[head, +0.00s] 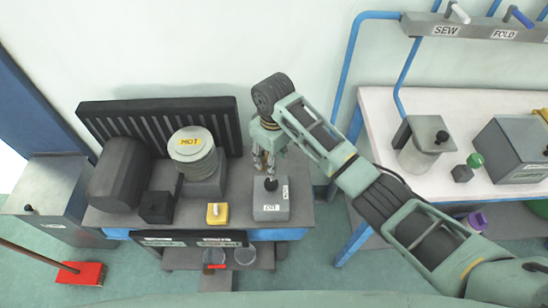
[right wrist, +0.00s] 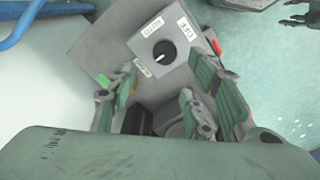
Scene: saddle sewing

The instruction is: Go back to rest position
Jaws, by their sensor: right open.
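My right arm comes in from the right in the head view. Its gripper (head: 264,164) points down above a grey switch box (head: 271,207) with a black knob on top. In the right wrist view my right gripper (right wrist: 160,78) has its fingers spread apart with nothing held between them. The switch box (right wrist: 180,72) lies just beyond the fingertips there, with its round black knob and an OFF label. The gap between fingers and knob looks small, but I cannot tell its exact size. My left gripper does not show in the head view.
A red broom (head: 82,273) lies on the floor at left.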

